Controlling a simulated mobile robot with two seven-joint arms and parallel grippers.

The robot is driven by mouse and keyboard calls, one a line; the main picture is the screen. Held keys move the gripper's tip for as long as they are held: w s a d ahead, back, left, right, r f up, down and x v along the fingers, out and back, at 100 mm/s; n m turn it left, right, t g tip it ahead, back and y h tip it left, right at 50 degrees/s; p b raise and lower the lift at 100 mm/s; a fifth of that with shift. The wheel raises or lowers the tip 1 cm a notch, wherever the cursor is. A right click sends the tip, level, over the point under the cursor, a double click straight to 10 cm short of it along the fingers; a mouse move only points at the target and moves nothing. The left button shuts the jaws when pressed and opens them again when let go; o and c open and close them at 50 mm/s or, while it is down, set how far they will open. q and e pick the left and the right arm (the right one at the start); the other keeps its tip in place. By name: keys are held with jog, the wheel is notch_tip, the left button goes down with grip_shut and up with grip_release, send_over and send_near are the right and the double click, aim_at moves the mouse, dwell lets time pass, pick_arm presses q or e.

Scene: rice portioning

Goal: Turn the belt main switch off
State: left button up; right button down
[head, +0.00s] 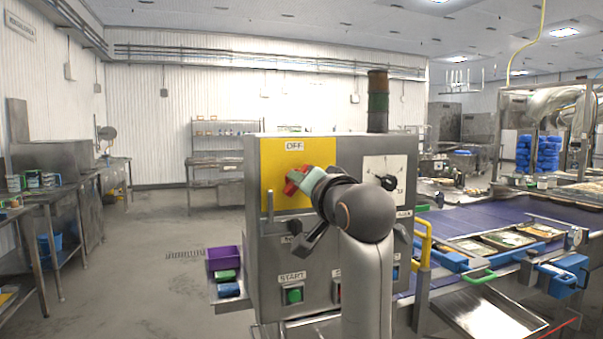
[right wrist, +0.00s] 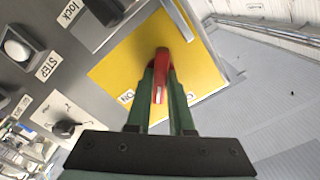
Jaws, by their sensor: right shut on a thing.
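The red main switch handle (head: 291,187) sits on a yellow plate (head: 320,150) on the front of a steel control cabinet (head: 330,235). An OFF label (head: 294,146) is at the top of the plate. My right gripper (head: 299,181) is shut on the red handle, its green fingers on either side of it. In the right wrist view the handle (right wrist: 160,78) lies between the two fingertips (right wrist: 161,80). An ON label (right wrist: 127,97) shows beside the fingers there. The handle's exact angle is partly hidden by the gripper. My left gripper is not in view.
A green START button (head: 293,295) is low on the cabinet. A black knob (head: 387,183) is to the right of my gripper. The belt (head: 475,222) with trays runs right. The floor to the left is open.

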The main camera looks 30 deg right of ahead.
jog(key=n+p, duration=0.2)
jog(key=n, duration=0.2)
jog(key=shift+r+n+p, duration=0.1)
jog(key=shift+n+p, duration=0.2)
jog(key=shift+p, duration=0.1)
jog(key=shift+n+p, duration=1.15)
jog(key=shift+n, duration=0.75)
jog(key=shift+f, duration=0.2)
jog(key=c, duration=0.8)
grip_release()
jog(key=shift+r, duration=0.1)
jog(key=b+v, duration=0.2)
jog(key=v, duration=1)
jog(key=shift+s+b, duration=0.3)
